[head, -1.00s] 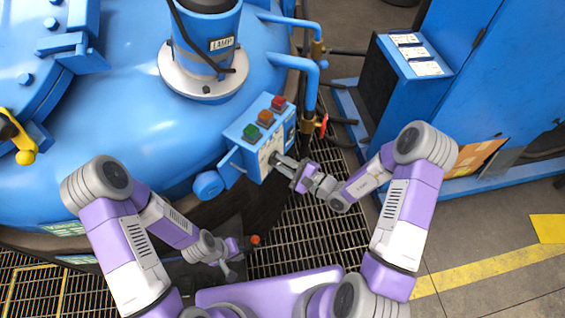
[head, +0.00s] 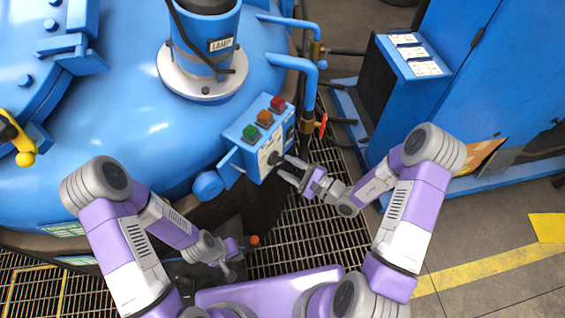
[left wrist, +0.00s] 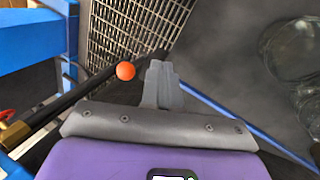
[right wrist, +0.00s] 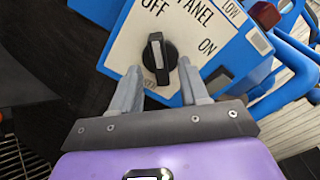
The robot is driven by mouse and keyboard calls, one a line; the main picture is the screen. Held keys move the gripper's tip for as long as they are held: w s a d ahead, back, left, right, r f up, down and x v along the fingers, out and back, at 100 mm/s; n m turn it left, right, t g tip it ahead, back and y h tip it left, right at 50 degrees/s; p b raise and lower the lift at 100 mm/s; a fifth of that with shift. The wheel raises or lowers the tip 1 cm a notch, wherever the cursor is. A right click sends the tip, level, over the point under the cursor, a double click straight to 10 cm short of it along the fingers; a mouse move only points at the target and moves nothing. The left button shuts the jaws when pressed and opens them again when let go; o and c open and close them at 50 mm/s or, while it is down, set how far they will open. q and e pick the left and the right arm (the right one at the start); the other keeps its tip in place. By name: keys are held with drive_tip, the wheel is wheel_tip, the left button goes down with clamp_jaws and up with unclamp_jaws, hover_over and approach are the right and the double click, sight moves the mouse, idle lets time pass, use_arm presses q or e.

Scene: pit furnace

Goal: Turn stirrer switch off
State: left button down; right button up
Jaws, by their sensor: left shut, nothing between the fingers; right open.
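The stirrer switch is a black rotary knob (right wrist: 158,58) with a white mark, on a white panel plate (right wrist: 180,28) lettered OFF and ON. In the right wrist view the mark runs nearly upright, its upper end towards OFF. My right gripper (head: 287,170) is open in front of the blue control box (head: 240,130). In the right wrist view its fingers (right wrist: 160,90) stand apart, below and to either side of the knob, with a gap to it and nothing between them. My left gripper (left wrist: 162,75) is shut and empty, low beside the tank.
Green, amber and red buttons (head: 264,118) top the box. A blue tank (head: 120,130) fills the left. A red valve handle (head: 323,125) and pipes stand close right of the box. An orange ball (left wrist: 125,71) is near my left fingers. Floor grating (head: 320,225) lies below.

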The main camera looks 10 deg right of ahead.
drive_tip(key=v, duration=0.4)
drive_tip(key=shift+s+d, duration=0.2)
idle(0.3)
